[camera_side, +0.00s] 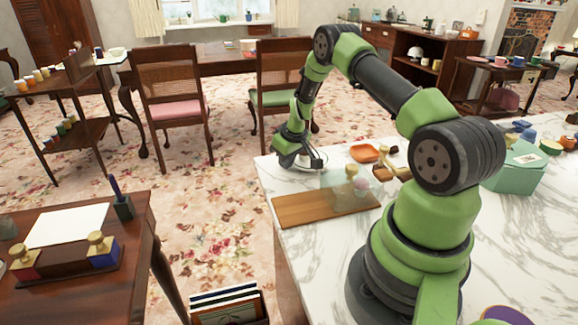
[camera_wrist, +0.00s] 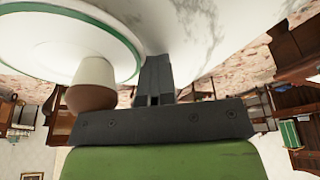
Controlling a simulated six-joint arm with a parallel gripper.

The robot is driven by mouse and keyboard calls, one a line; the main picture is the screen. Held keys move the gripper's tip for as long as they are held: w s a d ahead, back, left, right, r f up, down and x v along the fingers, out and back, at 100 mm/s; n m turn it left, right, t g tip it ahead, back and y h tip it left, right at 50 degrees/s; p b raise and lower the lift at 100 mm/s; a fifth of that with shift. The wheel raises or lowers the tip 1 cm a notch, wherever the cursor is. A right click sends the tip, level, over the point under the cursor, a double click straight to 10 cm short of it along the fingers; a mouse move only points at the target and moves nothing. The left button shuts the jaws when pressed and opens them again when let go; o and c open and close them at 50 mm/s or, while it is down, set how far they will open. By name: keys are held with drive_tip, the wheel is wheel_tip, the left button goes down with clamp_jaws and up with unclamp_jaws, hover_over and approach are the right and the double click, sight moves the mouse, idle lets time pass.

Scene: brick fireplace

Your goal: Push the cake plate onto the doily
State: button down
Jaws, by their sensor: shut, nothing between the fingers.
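A white cake plate with a green ring (camera_wrist: 130,40) fills the upper left of the wrist view. A small cream and brown cake (camera_wrist: 93,82) stands on it near the rim. In the side view my gripper (camera_side: 290,160) is low over the table by the plate. I cannot make out the doily in either view.
The marble table (camera_side: 305,275) has its left edge close to the plate. A wooden board (camera_side: 300,208) with a clear box (camera_side: 340,190) lies in front. An orange dish (camera_side: 364,152) is to the right, and a green box (camera_side: 515,168) stands farther right.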

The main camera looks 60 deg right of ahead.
sight(303, 161)
drive_tip(key=shift+s+d+f, duration=0.1)
drive_tip(key=shift+s+d, duration=0.85)
drive_tip(key=shift+s, duration=0.25)
drive_tip(key=shift+s+d, duration=0.9)
drive_tip(key=shift+s, duration=0.25)
drive_tip(key=shift+w+a, duration=0.1)
drive_tip(key=shift+w+a, duration=0.1)
drive_tip(key=shift+w+a, duration=0.2)
drive_tip(key=shift+w, duration=0.05)
drive_tip(key=shift+r, duration=4.1)
